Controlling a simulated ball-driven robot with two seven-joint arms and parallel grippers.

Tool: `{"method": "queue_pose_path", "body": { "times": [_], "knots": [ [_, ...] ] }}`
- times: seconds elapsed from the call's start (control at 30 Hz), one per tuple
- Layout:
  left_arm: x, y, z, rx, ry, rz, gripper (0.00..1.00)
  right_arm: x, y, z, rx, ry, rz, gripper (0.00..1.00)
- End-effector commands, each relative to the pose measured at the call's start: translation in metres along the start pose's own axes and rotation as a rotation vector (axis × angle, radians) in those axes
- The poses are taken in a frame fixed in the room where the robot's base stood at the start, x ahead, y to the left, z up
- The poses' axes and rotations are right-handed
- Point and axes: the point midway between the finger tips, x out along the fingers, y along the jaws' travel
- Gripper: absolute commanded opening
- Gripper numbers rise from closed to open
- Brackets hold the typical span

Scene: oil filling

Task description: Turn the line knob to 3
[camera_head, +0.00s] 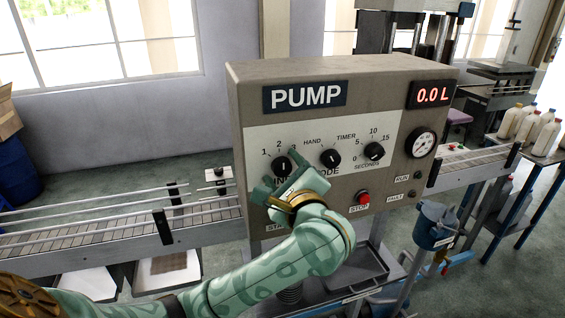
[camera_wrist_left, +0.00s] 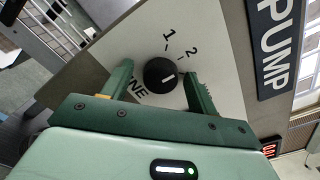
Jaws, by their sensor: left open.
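The line knob (camera_head: 281,167) is a round black dial on the left of the pump's pale panel (camera_head: 350,125), with 1, 2 and 3 around its top. In the left wrist view the knob (camera_wrist_left: 160,74) sits between the two green fingers of my open left gripper (camera_wrist_left: 158,79). A gap shows beside the knob, so the fingers seem not to squeeze it. Its white mark lies right of the knob's centre there; the 3 is hidden in that view, and I cannot tell which number the mark faces. In the head view my left gripper (camera_head: 279,172) covers part of the LINE label.
The mode knob (camera_head: 330,158) and timer knob (camera_head: 375,151) are close on the right. A red stop button (camera_head: 363,198) is below. The display (camera_head: 433,94) reads 0.0 L. Conveyors (camera_head: 120,235) flank the pump, and bottles (camera_head: 525,125) stand at far right.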

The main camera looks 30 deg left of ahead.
Motion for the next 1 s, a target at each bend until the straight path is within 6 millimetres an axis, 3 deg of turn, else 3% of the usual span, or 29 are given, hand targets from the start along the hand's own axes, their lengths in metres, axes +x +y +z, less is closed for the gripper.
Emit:
{"method": "queue_pose_path", "body": {
  "times": [0.23, 0.4, 0.77, 1.0],
  "knots": [
    [0.0000, 0.0003, -0.0002, 0.001, 0.000, 0.000, 0.56, 0.0000, 0.0062, 0.0032, -0.004, -0.005, 0.008, 0.00],
    [0.0000, 0.0002, -0.0001, 0.001, 0.000, 0.000, 0.14, 0.0000, 0.0084, 0.0029, -0.005, -0.005, 0.010, 0.00],
    [0.0000, 0.0003, -0.0004, 0.046, 0.001, 0.001, 0.14, -0.0005, 0.0084, 0.0002, -0.004, -0.001, 0.010, 0.00],
    [-0.0001, -0.0002, -0.0004, 0.191, 0.003, 0.002, 0.14, -0.0032, 0.0043, -0.0023, -0.001, 0.003, 0.005, 0.00]
  ]
}}
